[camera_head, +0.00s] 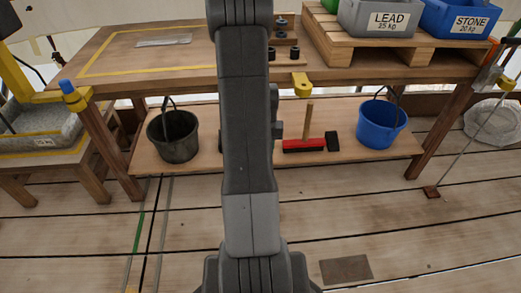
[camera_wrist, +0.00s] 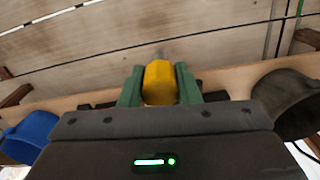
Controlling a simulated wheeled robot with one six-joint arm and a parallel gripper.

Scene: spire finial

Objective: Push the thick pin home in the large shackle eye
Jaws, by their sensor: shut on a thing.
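My gripper (camera_wrist: 160,87) has two green fingers shut on a yellow block-like piece (camera_wrist: 159,83) in the wrist view. A blurred grey tip shows just beyond the yellow piece; I cannot tell for sure whether this is the thick pin. In the head view my arm hides the gripper and whatever it holds. I cannot make out the large shackle eye for certain in either view. A yellow fitting (camera_head: 302,85) sits at the workbench's front edge, just right of my arm.
The workbench (camera_head: 200,75) carries a pallet (camera_head: 350,62) with a lead crate (camera_head: 380,18) and a stone crate (camera_head: 457,19). On its lower shelf are a black bucket (camera_head: 172,138), a red brush (camera_head: 303,146) and a blue bucket (camera_head: 381,126). The plank floor in front is largely clear.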

